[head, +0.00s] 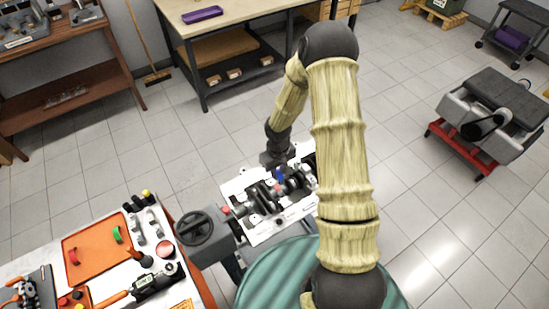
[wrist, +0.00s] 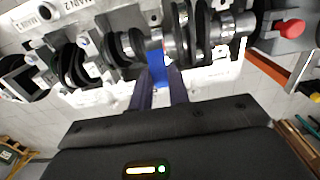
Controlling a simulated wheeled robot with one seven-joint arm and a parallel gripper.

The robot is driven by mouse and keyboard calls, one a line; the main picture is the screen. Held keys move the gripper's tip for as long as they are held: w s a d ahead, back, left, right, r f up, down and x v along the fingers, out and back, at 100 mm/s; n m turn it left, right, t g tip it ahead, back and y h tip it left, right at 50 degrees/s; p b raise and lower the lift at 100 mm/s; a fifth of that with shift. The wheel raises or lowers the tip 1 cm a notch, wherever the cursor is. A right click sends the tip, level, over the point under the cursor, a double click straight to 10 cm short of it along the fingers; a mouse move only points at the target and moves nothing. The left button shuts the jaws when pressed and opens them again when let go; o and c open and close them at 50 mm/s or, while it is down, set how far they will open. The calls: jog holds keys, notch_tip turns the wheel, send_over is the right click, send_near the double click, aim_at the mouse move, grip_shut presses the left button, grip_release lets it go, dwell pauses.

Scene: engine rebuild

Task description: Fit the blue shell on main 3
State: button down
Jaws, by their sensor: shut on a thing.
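My gripper (wrist: 160,82) is shut on the blue shell (wrist: 158,68), which shows as a blue patch between the two fingers. In the head view the blue shell (head: 280,174) is a small blue spot below my gripper's dark end. The engine block (wrist: 115,18) lies on a stand with the dark crankshaft (wrist: 130,45) along it. The shell is close against the crankshaft, near its middle. My arm hides the right end of the block (head: 262,236) in the head view.
A bench at lower left holds an orange tray (head: 90,262) with a red shell (head: 73,257) and a green shell (head: 117,234), plus tools. A dark handwheel (head: 195,228) stands left of the block. A red stand (head: 462,150) is at right; the floor between is clear.

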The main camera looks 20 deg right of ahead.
jog(key=shift+w, duration=0.1)
jog(key=shift+r, duration=0.1)
jog(key=shift+d, duration=0.1)
jog(key=shift+f, duration=0.25)
jog(key=b, duration=0.5)
send_over(278, 187)
jog(key=shift+f, duration=2.8)
jog(key=shift+f+b, duration=1.3)
jog(key=shift+f, duration=0.15)
dwell(1.0)
jog(key=shift+r, duration=0.3)
jog(key=shift+f, duration=0.25)
dwell(0.8)
jog(key=shift+r, duration=0.15)
